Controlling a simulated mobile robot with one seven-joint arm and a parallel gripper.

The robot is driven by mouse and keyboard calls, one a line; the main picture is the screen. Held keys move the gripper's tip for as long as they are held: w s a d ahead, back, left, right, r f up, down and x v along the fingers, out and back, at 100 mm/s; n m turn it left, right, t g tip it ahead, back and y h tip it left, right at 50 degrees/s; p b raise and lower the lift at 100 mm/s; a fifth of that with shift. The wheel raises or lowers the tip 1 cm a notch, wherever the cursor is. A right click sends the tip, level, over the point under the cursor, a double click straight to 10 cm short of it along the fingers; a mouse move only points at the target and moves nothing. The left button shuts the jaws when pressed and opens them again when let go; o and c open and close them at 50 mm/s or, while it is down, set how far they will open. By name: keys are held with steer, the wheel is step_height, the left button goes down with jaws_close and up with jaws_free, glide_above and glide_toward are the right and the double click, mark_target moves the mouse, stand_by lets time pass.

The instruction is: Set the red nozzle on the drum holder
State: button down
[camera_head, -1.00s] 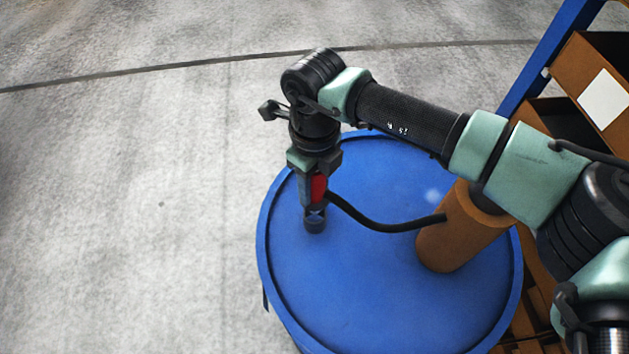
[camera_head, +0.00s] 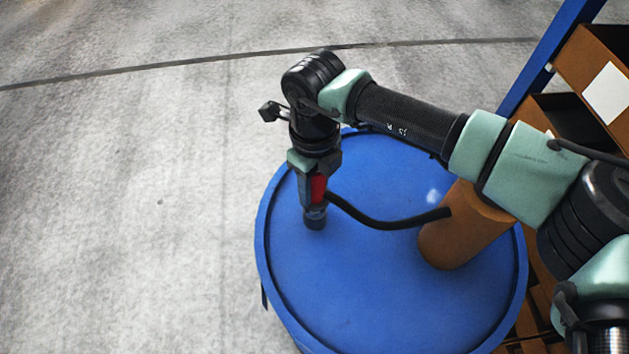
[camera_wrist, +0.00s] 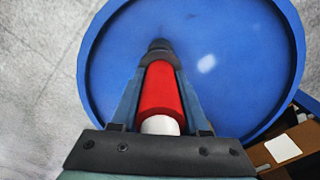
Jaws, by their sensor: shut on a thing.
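The red nozzle (camera_head: 318,188) is between the fingers of my gripper (camera_head: 314,200), which is shut on it and points down over the blue drum (camera_head: 390,300). In the wrist view the red nozzle (camera_wrist: 160,90) shows a white end near the palm and a dark tip beyond the fingers. A short dark holder (camera_head: 315,218) stands on the drum lid at the nozzle's lower end. The nozzle appears to meet it, but I cannot tell whether it is seated. A black hose runs from beside the nozzle.
Brown boxes (camera_head: 598,75) sit on a rack with a blue upright (camera_head: 545,65) at the right. Open concrete floor lies left of the drum.

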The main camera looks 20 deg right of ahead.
mark_target(315, 197)
steer(key=shift+f+b, duration=1.75)
steer(key=shift+f, duration=0.4)
steer(key=shift+c, duration=1.6)
jaws_free()
step_height(315, 197, up, 13)
steer(key=shift+b, duration=1.25)
